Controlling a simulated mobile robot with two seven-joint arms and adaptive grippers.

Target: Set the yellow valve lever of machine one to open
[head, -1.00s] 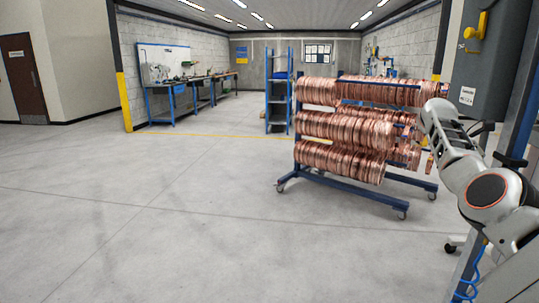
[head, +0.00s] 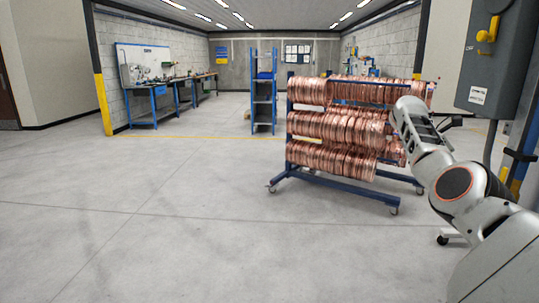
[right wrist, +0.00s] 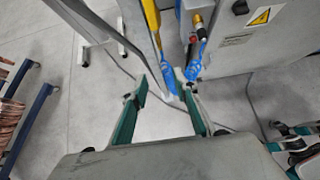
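A yellow lever-like handle (head: 489,30) sits on the side of a grey box at the upper right of the head view. I cannot tell whether it is the valve lever of machine one. In the right wrist view, a fitting with a yellow part (right wrist: 197,22) and a blue part below it is beside a grey housing, beyond the fingertips. My right gripper (right wrist: 163,88) has its two green-sided fingers apart with nothing held between them. It is apart from the fitting. In the head view its fingers are not clear. My left gripper is not in view.
The grey box (head: 490,75) and blue post (head: 524,150) stand close on the right. A wheeled rack (head: 345,188) of copper coils stands ahead, behind my right arm. A blue shelf (head: 263,90) and a workbench (head: 140,118) are farther back. The left floor is clear.

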